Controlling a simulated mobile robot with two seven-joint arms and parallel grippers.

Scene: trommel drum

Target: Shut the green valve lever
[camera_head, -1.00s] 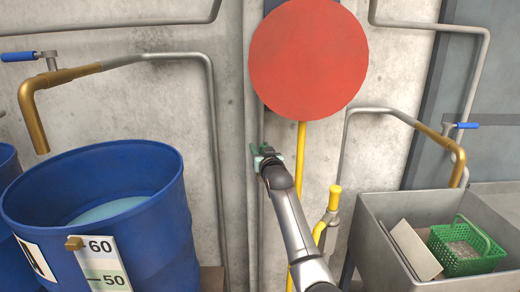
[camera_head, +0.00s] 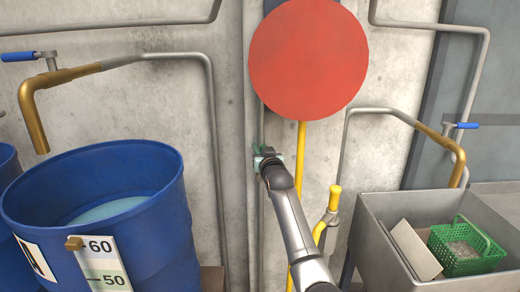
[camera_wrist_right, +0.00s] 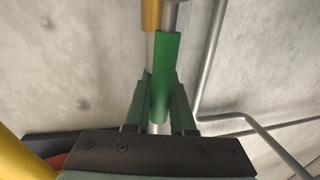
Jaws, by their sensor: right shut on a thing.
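The green valve lever (camera_wrist_right: 164,70) shows in the wrist view as a green bar lying along a grey pipe, with a brass-coloured section (camera_wrist_right: 152,14) above it. My right gripper (camera_wrist_right: 160,90) has its two dark green fingers on either side of the lever and is shut on it. In the head view my right gripper (camera_head: 262,155) is at the vertical grey pipe on the wall, left of the yellow post. Only a small green patch shows there, and I cannot tell lever from fingers. My left gripper is not in view.
A large red disc (camera_head: 308,60) hangs above my right arm, in front of the wall. A blue drum (camera_head: 150,235) with liquid stands at left. A grey sink (camera_head: 375,235) with a green basket (camera_head: 465,262) is at right. Blue-handled taps (camera_head: 18,56) are on both sides.

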